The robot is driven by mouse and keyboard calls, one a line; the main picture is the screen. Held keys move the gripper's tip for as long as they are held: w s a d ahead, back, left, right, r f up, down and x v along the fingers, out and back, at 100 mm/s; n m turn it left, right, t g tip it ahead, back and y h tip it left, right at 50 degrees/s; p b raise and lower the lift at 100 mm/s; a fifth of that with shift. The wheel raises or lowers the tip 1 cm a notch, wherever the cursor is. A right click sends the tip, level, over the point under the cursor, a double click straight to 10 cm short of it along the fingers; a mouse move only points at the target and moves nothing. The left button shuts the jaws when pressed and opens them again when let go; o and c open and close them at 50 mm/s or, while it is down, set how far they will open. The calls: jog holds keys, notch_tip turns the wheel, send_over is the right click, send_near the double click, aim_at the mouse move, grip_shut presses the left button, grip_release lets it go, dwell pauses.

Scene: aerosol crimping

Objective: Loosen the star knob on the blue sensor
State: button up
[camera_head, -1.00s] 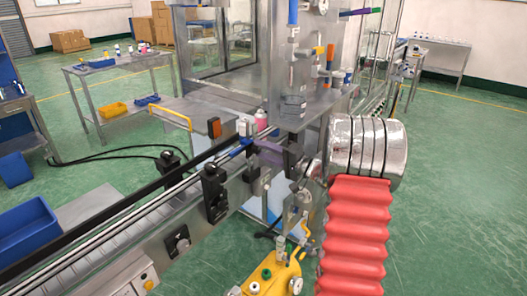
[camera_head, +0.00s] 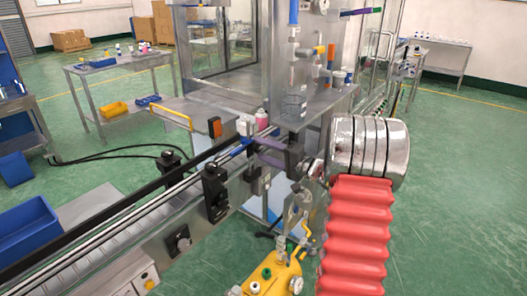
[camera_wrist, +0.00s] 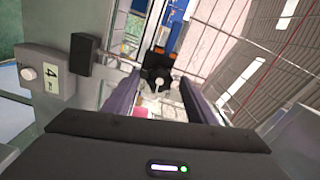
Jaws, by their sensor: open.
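In the wrist view a dark star-shaped knob (camera_wrist: 157,80) with a pale centre lies between the fingertips of my gripper (camera_wrist: 160,84). The two purple fingers are open, one on each side of it, and I see no clear contact. An orange-and-black part sits just above the knob. In the head view my gripper (camera_head: 256,148) is at the conveyor's side rail, close to a small blue part (camera_head: 240,147) that looks like the blue sensor. The knob cannot be made out there.
A grey box marked 4 (camera_wrist: 50,80) is left of the fingers in the wrist view. The conveyor (camera_head: 130,222) runs to the lower left. A pink-capped can (camera_head: 262,117) stands by the machine. A yellow unit with valves (camera_head: 272,276) stands below my arm.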

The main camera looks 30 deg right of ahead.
jog(key=v, duration=1.3)
jog(key=shift+s+d, duration=0.1)
jog(key=shift+s, duration=0.05)
